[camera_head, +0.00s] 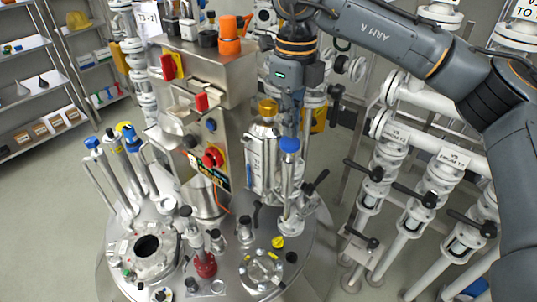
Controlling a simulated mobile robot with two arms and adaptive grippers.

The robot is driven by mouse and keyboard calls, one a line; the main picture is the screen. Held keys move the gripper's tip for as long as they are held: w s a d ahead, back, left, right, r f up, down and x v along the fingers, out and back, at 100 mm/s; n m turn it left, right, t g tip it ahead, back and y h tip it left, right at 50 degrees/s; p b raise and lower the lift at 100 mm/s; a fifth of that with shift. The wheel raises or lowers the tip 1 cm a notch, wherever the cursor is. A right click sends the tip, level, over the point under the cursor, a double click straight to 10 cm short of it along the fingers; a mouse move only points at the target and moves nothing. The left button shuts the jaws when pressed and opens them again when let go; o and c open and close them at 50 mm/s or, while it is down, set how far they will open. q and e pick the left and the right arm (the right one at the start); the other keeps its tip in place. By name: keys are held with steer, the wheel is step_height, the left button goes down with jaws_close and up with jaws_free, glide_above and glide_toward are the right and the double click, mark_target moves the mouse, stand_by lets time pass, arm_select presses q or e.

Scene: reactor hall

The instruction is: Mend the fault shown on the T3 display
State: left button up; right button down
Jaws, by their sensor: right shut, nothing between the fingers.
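My right gripper (289,128) comes in from the upper right and points down, its fingers shut and empty. It is just above a blue-capped valve or fitting (289,147) on the round steel vessel lid (225,262); whether it touches the cap cannot be told. A steel control cabinet (215,65) stands left of it, with red switches (201,102) and a red round knob (213,157). A small dark panel with lit text (222,178) is low on the cabinet, too small to read. I cannot make out which display is T3. My left gripper is out of view.
White pipes with black-handled valves (421,198) stand close on the right. Several blue-capped tubes (132,138) rise at the lid's left, near an open round port (147,246). A shelf rack (28,75) stands far left; the floor (50,210) before it is clear.

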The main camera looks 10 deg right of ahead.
mark_target(290, 142)
steer(key=shift+f+b, duration=1.7)
steer(key=shift+f, duration=0.4)
steer(key=shift+r, duration=0.2)
steer(key=shift+r+p, duration=1.4)
steer(key=shift+r, duration=0.5)
steer(key=shift+f, duration=0.1)
